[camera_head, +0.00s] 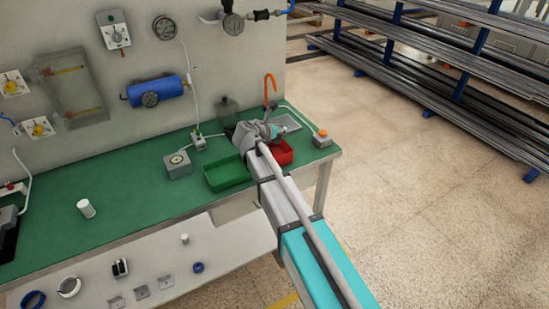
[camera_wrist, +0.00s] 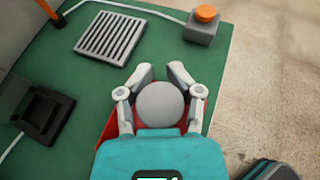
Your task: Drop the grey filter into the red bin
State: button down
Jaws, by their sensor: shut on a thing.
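In the wrist view my gripper (camera_wrist: 160,74) is shut around the grey filter (camera_wrist: 160,104), which shows as a round grey top between the two fingers. The red bin (camera_wrist: 105,131) lies beneath the gripper, and only parts of its rim and walls show there. In the head view the red bin (camera_head: 283,155) stands near the bench's right end, partly covered by my arm. My gripper (camera_head: 276,131) is over or just behind the bin in that view. The filter cannot be made out in the head view, and its height above the bin floor cannot be told.
A green bin (camera_head: 227,175) stands just left of the red one. An orange-button box (camera_head: 322,139), a grey grille (camera_wrist: 110,38) and an orange hook (camera_head: 269,88) are close by. A white cylinder (camera_head: 86,208) stands on the open left bench.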

aim_at(280, 139)
jog(key=shift+f+b, duration=2.05)
jog(key=shift+f, duration=0.3)
jog(key=shift+c, duration=0.8)
grip_release()
jog(key=shift+s, duration=0.1)
